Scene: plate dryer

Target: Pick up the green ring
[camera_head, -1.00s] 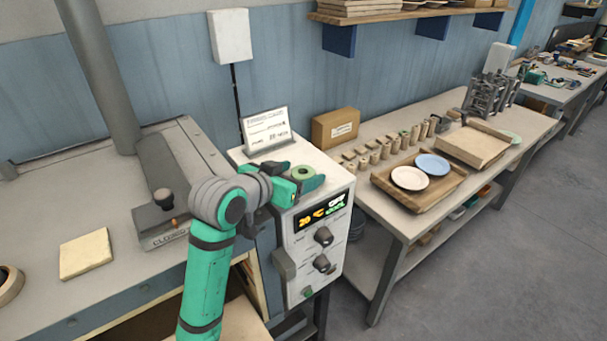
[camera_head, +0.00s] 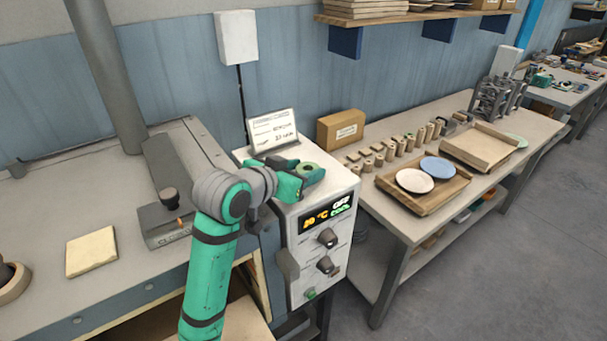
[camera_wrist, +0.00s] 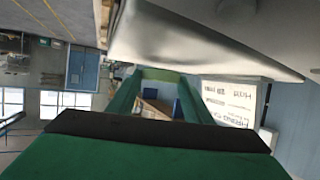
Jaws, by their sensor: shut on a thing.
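The green ring (camera_head: 308,168) is on top of the white control box (camera_head: 288,190) in the head view, between the fingers of my gripper (camera_head: 303,172). My gripper is shut on the ring. The ring is partly hidden by the fingers, and I cannot tell whether it is lifted off the box top. In the wrist view, green fingers of my gripper (camera_wrist: 155,95) reach forward, and the ring cannot be clearly told apart from them.
A sign (camera_head: 273,131) stands on the box just behind the gripper; it shows in the wrist view too (camera_wrist: 235,100). A grey machine (camera_head: 175,180) is to the left. To the right, a table holds a cardboard box (camera_head: 340,128), several small cylinders and a plate tray (camera_head: 428,202).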

